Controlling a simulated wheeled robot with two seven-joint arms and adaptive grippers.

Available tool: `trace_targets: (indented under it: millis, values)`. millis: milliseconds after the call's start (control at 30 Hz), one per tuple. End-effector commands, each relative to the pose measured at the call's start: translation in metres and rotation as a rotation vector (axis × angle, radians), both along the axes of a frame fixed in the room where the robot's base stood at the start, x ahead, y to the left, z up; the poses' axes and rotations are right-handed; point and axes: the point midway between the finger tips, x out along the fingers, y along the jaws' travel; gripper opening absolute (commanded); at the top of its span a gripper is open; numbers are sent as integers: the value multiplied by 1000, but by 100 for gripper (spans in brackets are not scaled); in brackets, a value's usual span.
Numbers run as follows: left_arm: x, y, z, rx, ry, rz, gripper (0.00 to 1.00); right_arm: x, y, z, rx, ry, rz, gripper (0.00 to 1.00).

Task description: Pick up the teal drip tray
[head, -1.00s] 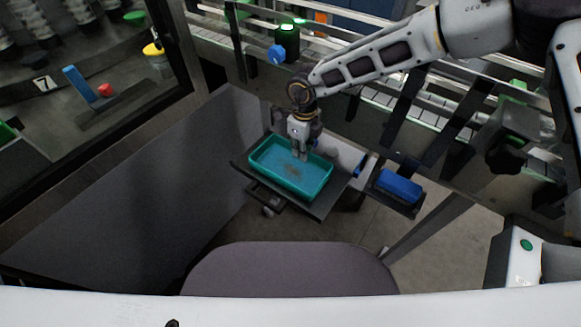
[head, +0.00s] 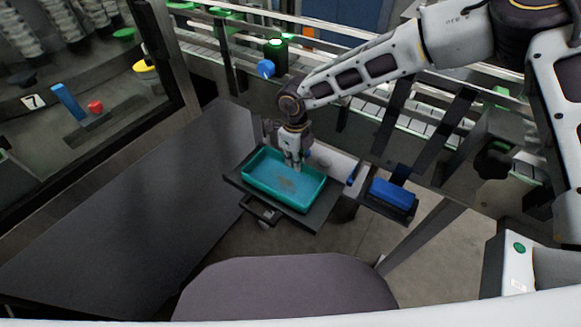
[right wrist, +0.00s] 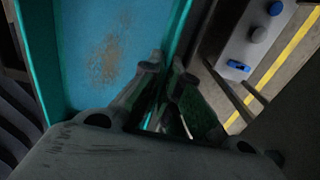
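The teal drip tray (head: 270,190) is a shallow rectangular tray with a brownish stain on its floor. It sits at a dark shelf (head: 232,178); whether it touches the shelf cannot be told. My right gripper (head: 294,163) points down at the tray's far long wall. In the right wrist view, the tray (right wrist: 85,40) fills the upper left. The right fingers (right wrist: 166,78) are close together, one on each side of the tray's wall, and look shut on it. The exact contact is partly hidden. My left gripper is not in view.
A blue block (head: 393,193) lies on a small dark holder right of the shelf. A conveyor with rails (head: 410,128) runs behind. A large dark panel (head: 130,200) stands left. A grey rounded seat-like shape (head: 285,285) is in front.

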Motion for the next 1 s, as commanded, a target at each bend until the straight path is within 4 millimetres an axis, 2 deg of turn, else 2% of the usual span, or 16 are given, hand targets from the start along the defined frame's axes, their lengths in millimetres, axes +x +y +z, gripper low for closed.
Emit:
trace_targets:
  millis: [167, 367, 1000]
  values:
    - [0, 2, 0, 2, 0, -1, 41, 1, 0, 9, 2, -1, -1, 0]
    - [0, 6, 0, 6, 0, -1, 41, 1, 0, 31, 2, -3, -1, 0]
    - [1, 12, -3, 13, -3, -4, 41, 0, 0, 149, 2, -3, 0, 0]
